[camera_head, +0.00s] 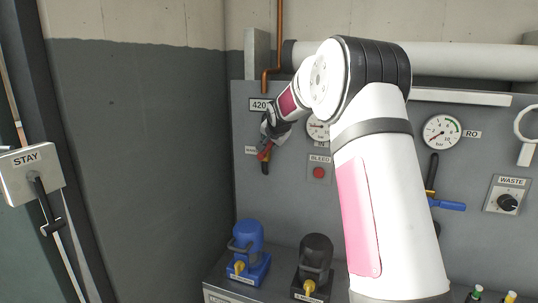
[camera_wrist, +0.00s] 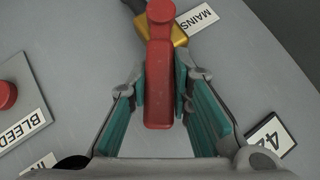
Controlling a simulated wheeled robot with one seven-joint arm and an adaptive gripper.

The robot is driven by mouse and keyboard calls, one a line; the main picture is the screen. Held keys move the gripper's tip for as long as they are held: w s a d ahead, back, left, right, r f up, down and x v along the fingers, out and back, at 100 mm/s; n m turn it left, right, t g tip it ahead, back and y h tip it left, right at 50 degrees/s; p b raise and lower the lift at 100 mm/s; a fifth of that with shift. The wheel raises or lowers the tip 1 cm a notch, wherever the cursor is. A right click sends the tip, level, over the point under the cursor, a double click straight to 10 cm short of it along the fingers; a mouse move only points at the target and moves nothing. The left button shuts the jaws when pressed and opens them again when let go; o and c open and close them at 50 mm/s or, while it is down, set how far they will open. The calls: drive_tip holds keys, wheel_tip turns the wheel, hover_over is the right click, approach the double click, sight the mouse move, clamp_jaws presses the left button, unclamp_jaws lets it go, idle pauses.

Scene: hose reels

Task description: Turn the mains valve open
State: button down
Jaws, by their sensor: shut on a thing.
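The mains valve has a red lever handle (camera_wrist: 158,85) on a brass body (camera_wrist: 178,33), beside a MAINS label (camera_wrist: 200,16) in the wrist view. My gripper (camera_wrist: 161,92) is shut on the red lever, with one teal-padded finger at each side of it. In the head view my gripper (camera_head: 268,138) is at the panel's left part, and a bit of the red lever (camera_head: 265,153) shows below it. The rest of the valve there is largely hidden by my gripper.
A red BLEED button (camera_head: 319,172) sits right of the valve. Gauges, a blue-handled valve (camera_head: 447,205) and a WASTE knob (camera_head: 507,202) are further right. A blue unit (camera_head: 250,255) and a black unit (camera_head: 315,262) stand below. A STAY lever box (camera_head: 30,172) is at the left.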

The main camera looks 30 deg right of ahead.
drive_tip(key=w+a+n+g+h+b, duration=0.1)
drive_tip(key=b, duration=0.1)
drive_tip(key=w+g+b, duration=0.1)
drive_tip(key=b, duration=0.2)
drive_tip(key=shift+w+a+r+n+g+h, duration=0.15)
drive_tip(key=shift+a+r+n+g+h, duration=0.2)
drive_tip(key=shift+r+n+g+h, duration=0.05)
drive_tip(key=shift+w+a+r+n+g+h+b, duration=0.15)
drive_tip(key=shift+w+a+n+g+h+b, duration=0.3)
drive_tip(key=shift+g+b, duration=0.3)
drive_tip(key=shift+d, duration=0.1)
drive_tip(key=c, duration=1.4)
unclamp_jaws()
drive_tip(key=shift+c, duration=0.2)
drive_tip(key=v, duration=1.2)
